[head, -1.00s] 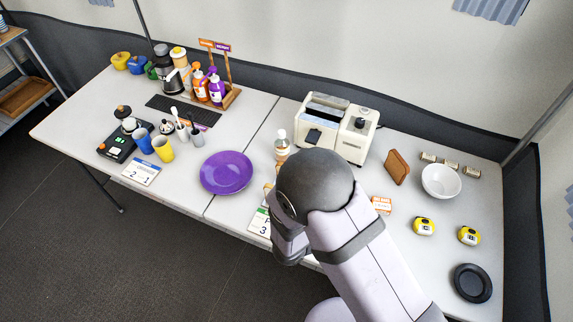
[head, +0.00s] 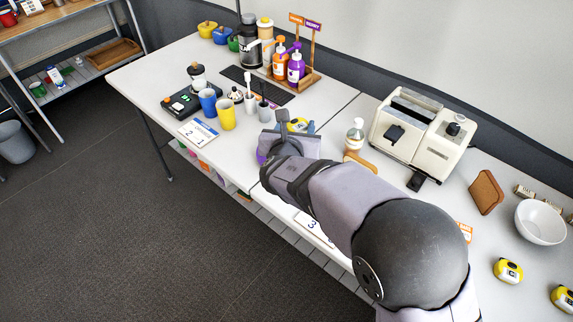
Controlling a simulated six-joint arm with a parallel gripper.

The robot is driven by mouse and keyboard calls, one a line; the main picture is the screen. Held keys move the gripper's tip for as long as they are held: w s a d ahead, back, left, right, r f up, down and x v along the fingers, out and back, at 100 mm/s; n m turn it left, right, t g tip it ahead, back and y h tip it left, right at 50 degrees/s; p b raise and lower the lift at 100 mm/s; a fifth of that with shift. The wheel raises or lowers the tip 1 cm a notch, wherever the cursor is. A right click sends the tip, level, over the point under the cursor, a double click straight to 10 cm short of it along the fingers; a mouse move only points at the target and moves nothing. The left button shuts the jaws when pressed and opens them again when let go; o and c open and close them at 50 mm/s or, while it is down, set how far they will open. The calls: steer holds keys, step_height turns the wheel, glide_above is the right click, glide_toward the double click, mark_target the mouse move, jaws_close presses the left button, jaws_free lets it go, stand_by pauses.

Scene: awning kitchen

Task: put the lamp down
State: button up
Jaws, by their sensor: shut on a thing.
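My gripper (head: 297,124) is over the middle of the table, near the purple plate, with my wrist and arm in front of it. A small yellow thing (head: 298,126) shows at its fingers. I take this to be the lamp, held in the shut jaws, but most of it is hidden and its shape is unclear. I cannot tell whether it touches anything below. Only a sliver of the purple plate (head: 261,158) shows at the left of my wrist.
Yellow (head: 227,116) and blue (head: 208,101) cups and brush holders stand to the left. Pump bottles (head: 280,62) on a wooden stand are behind. A white bowl (head: 540,222) is farther right.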

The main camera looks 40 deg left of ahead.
steer(key=shift+s+a+n+g+y+b, duration=1)
steer(key=shift+s+a+n+y+b, duration=0.55)
steer(key=shift+a, duration=1.5)
steer(key=shift+h, duration=0.25)
steer(key=shift+f+b, duration=1.35)
steer(key=shift+f, duration=4)
steer(key=shift+f, duration=0.15)
steer(key=o, duration=1.1)
steer(key=b+v, duration=0.1)
steer(key=v, duration=1.1)
